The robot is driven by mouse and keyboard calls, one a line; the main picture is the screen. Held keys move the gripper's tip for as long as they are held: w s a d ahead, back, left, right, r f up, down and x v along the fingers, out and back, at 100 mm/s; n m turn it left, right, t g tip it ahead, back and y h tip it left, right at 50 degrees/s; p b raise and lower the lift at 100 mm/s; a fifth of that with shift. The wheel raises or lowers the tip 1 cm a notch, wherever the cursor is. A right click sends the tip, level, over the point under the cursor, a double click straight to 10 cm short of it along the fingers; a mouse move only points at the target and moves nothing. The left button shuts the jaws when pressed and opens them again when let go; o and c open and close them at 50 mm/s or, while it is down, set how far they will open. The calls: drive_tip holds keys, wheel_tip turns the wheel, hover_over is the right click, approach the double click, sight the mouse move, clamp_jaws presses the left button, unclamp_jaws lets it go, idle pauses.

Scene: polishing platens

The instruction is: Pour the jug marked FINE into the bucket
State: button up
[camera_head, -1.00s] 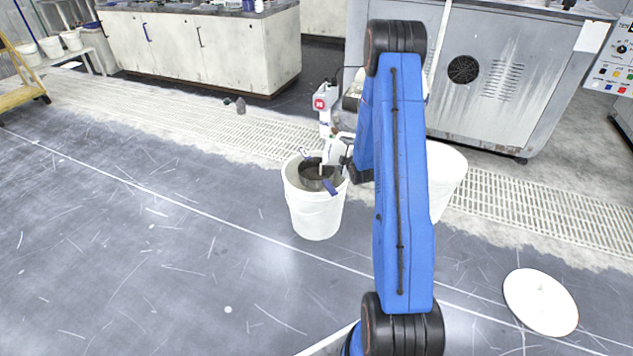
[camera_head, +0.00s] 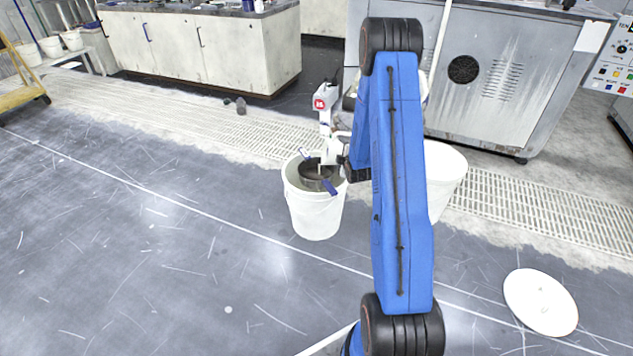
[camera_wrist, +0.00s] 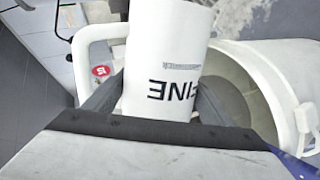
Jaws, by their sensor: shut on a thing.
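The white jug marked FINE (camera_wrist: 165,60) is between my gripper's fingers in the wrist view, its lettering upside down there. My gripper (camera_wrist: 150,100) is shut on it. In the head view the jug (camera_head: 333,150) shows small, over the right rim of a white bucket (camera_head: 316,215). The bucket mouth (camera_wrist: 285,85) also shows at the right of the wrist view. The jug's mouth and contents cannot be made out.
A second white bucket (camera_head: 445,175) stands partly behind my blue arm. A white fixture with a red label (camera_head: 326,98) rises behind the first bucket. A white disc (camera_head: 540,302) lies on the floor at right. A grey machine (camera_head: 470,80) stands behind. The floor at left is clear.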

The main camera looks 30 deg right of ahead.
drive_tip(key=shift+w+a+r+n, duration=0.2)
drive_tip(key=shift+a+r+n, duration=0.15)
drive_tip(key=shift+a, duration=0.15)
idle(0.6)
drive_tip(key=shift+w+a+r+n+h, duration=0.2)
drive_tip(key=shift+a+r+n+h, duration=0.25)
drive_tip(key=shift+r+n+h, duration=0.1)
idle(0.9)
drive_tip(key=shift+s+d+f+m+y, duration=0.35)
drive_tip(key=shift+d+f+m+y, duration=0.1)
drive_tip(key=shift+d+f+m, duration=0.3)
drive_tip(key=shift+s+d+f+m+y, duration=0.15)
drive_tip(key=shift+s+d+f+m, duration=0.1)
drive_tip(key=shift+d, duration=0.2)
drive_tip(key=shift+s+d+f+m+y, duration=0.15)
drive_tip(key=shift+d+f+m, duration=0.1)
drive_tip(key=shift+d, duration=0.2)
drive_tip(key=shift+w+a, duration=0.1)
